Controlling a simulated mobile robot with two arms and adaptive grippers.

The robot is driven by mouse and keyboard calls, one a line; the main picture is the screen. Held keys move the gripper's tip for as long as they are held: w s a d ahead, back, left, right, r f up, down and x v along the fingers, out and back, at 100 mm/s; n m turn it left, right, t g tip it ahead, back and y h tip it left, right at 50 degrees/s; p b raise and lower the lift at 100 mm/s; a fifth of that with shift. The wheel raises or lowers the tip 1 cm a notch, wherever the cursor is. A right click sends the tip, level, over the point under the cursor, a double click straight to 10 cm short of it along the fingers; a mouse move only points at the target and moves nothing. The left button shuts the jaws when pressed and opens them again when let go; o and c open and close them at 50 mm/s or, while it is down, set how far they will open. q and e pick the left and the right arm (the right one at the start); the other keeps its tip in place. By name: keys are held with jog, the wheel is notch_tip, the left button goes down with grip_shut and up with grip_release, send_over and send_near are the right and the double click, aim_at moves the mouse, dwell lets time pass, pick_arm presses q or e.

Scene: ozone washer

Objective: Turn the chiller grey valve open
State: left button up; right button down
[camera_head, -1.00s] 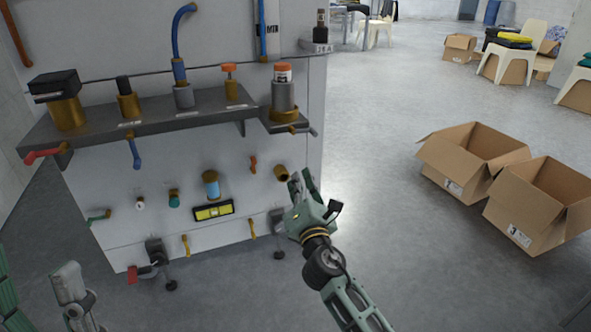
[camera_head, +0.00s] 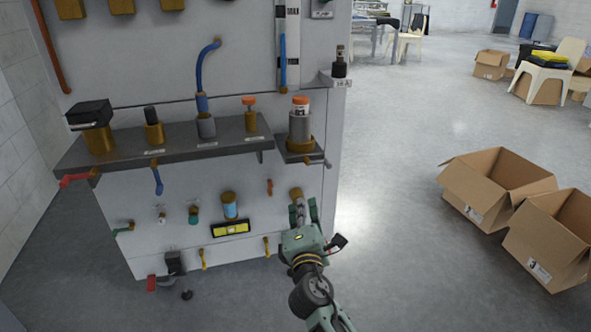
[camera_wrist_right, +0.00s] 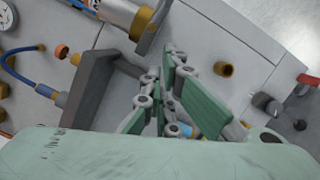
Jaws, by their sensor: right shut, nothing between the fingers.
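A small grey lever (camera_head: 319,162), which looks like the grey valve handle, sticks out at the right end of the small shelf (camera_head: 290,157) on the washer panel. My right gripper (camera_head: 306,206) is shut and empty. In the head view it is below the lever, in front of the lower right of the panel, beside a brass pipe stub (camera_head: 296,193). In the right wrist view the gripper's fingers (camera_wrist_right: 165,98) are close together. A short grey bar (camera_wrist_right: 127,66) shows just beyond them, apparently the lever; I cannot tell whether they touch. My left gripper is out of view.
A long shelf (camera_head: 190,150) holds brass and grey fittings. A red handle (camera_head: 76,179) and a blue handle (camera_head: 157,181) hang below it. A yellow level (camera_head: 230,228) is on the lower panel. Open cardboard boxes (camera_head: 495,185) stand on the right; the floor between is clear.

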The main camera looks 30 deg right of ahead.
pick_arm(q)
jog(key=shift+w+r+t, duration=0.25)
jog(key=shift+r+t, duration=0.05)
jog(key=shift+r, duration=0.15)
pick_arm(e)
jog(key=w+d+r, duration=0.2)
jog(key=w+d, duration=0.6)
jog(key=shift+r, duration=0.15)
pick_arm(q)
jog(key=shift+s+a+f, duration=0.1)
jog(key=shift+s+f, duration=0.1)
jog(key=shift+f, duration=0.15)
pick_arm(e)
jog(key=shift+d+r+n+t, duration=0.3)
jog(key=shift+d+n, duration=0.2)
jog(key=shift+n, duration=0.3)
